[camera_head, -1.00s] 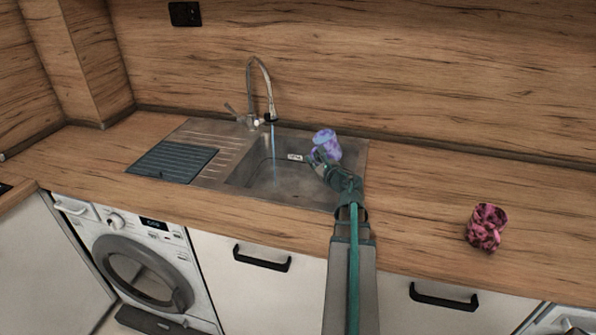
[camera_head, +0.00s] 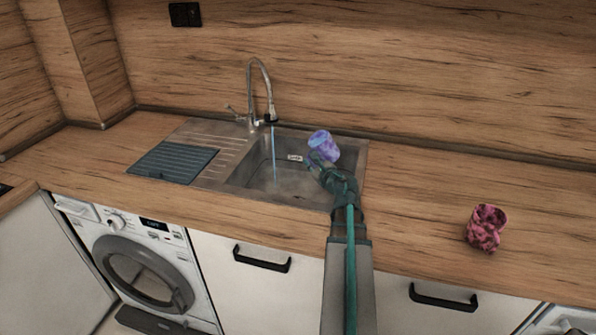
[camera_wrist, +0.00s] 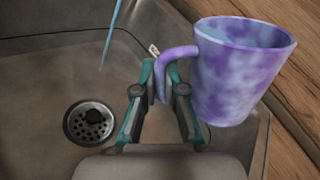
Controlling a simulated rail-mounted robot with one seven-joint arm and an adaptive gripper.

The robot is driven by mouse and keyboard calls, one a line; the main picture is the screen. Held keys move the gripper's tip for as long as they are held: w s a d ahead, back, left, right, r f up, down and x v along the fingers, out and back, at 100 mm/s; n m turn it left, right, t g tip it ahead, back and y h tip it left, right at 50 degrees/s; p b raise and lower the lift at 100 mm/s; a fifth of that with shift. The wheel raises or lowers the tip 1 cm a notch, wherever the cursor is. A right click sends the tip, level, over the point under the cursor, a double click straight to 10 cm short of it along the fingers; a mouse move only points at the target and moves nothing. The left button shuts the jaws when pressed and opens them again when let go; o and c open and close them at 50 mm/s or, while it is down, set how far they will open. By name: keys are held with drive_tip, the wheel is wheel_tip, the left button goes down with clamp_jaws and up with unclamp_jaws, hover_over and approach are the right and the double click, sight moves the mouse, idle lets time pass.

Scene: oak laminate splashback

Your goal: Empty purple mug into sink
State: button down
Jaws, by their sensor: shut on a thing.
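The purple mug (camera_head: 321,147), mottled purple and pale blue, is held above the right side of the sink basin (camera_head: 245,180). In the head view it leans to the left. In the wrist view the mug (camera_wrist: 238,72) shows its handle between the fingers of my gripper (camera_wrist: 160,90), which is shut on that handle. Bluish content shows inside the mug's mouth in the wrist view. In the head view my gripper (camera_head: 318,163) is just below and in front of the mug, hiding part of it. The drain (camera_wrist: 90,122) lies left of the gripper in the wrist view.
The faucet (camera_head: 262,85) runs a thin blue water stream (camera_head: 274,150) into the basin, left of the mug. A ribbed dark mat (camera_head: 172,161) lies on the drainboard. The counter between is clear.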

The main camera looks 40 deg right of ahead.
drive_tip(key=shift+w+a+n+p, duration=0.1)
drive_tip(key=shift+a+n+p, duration=0.2)
drive_tip(key=shift+n, duration=0.1)
idle(0.3)
drive_tip(key=shift+d+f+n+g+h, duration=0.15)
drive_tip(key=shift+f+n+g+h, duration=0.2)
drive_tip(key=shift+f+n, duration=0.35)
idle(0.7)
drive_tip(key=shift+s+d+f+n+g+h+b, duration=0.2)
drive_tip(key=shift+d+f+n+g+h+b, duration=0.15)
drive_tip(key=shift+f+n, duration=0.25)
idle(0.7)
drive_tip(key=shift+s+d+r+n+h+p, duration=0.15)
drive_tip(key=shift+d+r+n+h+p, duration=0.15)
drive_tip(key=shift+n, duration=0.3)
idle(0.7)
drive_tip(key=shift+s+d+f+n+b, duration=0.1)
drive_tip(key=shift+s+f+n+b, duration=0.15)
drive_tip(key=shift+f+n, duration=0.45)
idle(0.8)
